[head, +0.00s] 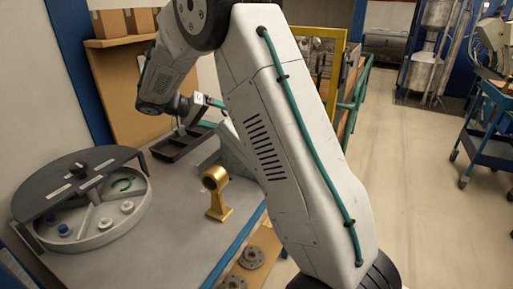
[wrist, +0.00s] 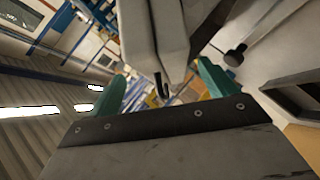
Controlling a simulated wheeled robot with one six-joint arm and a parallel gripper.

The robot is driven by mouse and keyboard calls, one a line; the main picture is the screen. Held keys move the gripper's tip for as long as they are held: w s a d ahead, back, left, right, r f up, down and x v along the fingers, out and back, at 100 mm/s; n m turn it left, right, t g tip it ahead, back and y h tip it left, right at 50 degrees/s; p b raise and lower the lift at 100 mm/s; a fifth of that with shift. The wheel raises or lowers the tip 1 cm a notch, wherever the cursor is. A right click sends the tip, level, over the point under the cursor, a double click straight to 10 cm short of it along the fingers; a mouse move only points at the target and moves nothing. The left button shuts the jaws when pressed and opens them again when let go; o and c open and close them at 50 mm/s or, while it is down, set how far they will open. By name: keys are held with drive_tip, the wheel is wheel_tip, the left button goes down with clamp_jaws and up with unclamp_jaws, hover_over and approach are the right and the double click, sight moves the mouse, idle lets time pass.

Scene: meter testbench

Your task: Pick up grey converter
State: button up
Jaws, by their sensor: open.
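I cannot pick out the grey converter with certainty in either view. A pale grey angular body (head: 233,148) on the bench shows partly behind my arm in the head view, and I cannot tell what it is. My gripper (wrist: 163,88) is open, with its two teal fingers apart in the wrist view. I see nothing held between them. In the head view the wrist end is above the back of the bench, near the black tray, and partly hidden by my arm.
The bench (head: 178,208) carries a round divided tray (head: 98,238) with small parts at left, a gold stand (head: 217,192) in the middle and a black tray (head: 181,146) behind. Flanged discs (head: 251,258) lie on a wooden board at front. Floor at right is clear before a blue cart (head: 490,135).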

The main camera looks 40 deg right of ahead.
drive_tip(key=x, duration=0.5)
drive_tip(key=shift+f, duration=0.2)
drive_tip(key=c, duration=1.7)
drive_tip(key=shift+r, duration=0.1)
clamp_jaws()
drive_tip(key=shift+r, duration=0.1)
